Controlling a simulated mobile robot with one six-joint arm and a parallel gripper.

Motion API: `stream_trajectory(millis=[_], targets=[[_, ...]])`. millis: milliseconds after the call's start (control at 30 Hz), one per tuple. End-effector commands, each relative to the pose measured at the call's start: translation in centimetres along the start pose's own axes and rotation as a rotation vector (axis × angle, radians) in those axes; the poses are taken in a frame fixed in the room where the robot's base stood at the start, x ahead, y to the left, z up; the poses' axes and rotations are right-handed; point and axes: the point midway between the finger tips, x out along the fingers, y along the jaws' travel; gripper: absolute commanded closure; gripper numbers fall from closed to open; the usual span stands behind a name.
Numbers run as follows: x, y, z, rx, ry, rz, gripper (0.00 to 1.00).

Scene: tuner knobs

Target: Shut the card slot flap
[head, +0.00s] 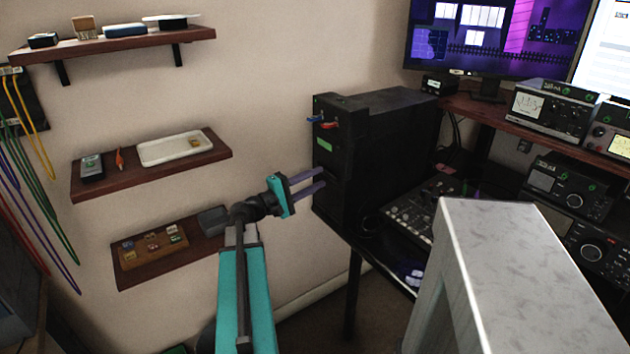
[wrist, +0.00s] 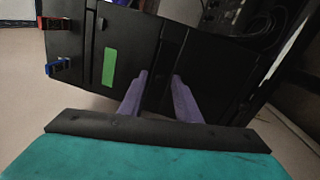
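A black computer tower (head: 370,140) stands on the desk in the middle of the head view. Its front carries a green label (head: 324,145), with red and blue plugs near the top. In the wrist view the tower's black front (wrist: 135,45) with the green label (wrist: 109,67) lies ahead of my fingers. I cannot clearly make out the card slot flap or its position on the dark front. My gripper (head: 323,179) is open and empty, its two purple fingers apart and pointing at the lower front. The fingertips (wrist: 160,75) look close to it; contact is unclear.
Red (wrist: 56,22) and blue (wrist: 58,67) plugs stick out of the tower's front. Wall shelves, one with a white tray (head: 175,148), are at left. A mixer (head: 420,210) and radios fill the right side. A pale grey slab (head: 520,260) stands in the right foreground.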

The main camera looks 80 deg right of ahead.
Motion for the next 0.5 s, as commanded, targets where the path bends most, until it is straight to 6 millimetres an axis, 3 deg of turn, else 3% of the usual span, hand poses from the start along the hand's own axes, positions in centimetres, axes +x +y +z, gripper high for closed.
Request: stream_trajectory(millis=[300, 500], targets=[[0.20, -0.02, 0.03, 0.000, 0.000, 0.000, 0.70], [0.20, -0.03, 0.05, 0.000, -0.001, 0.000, 1.00]])
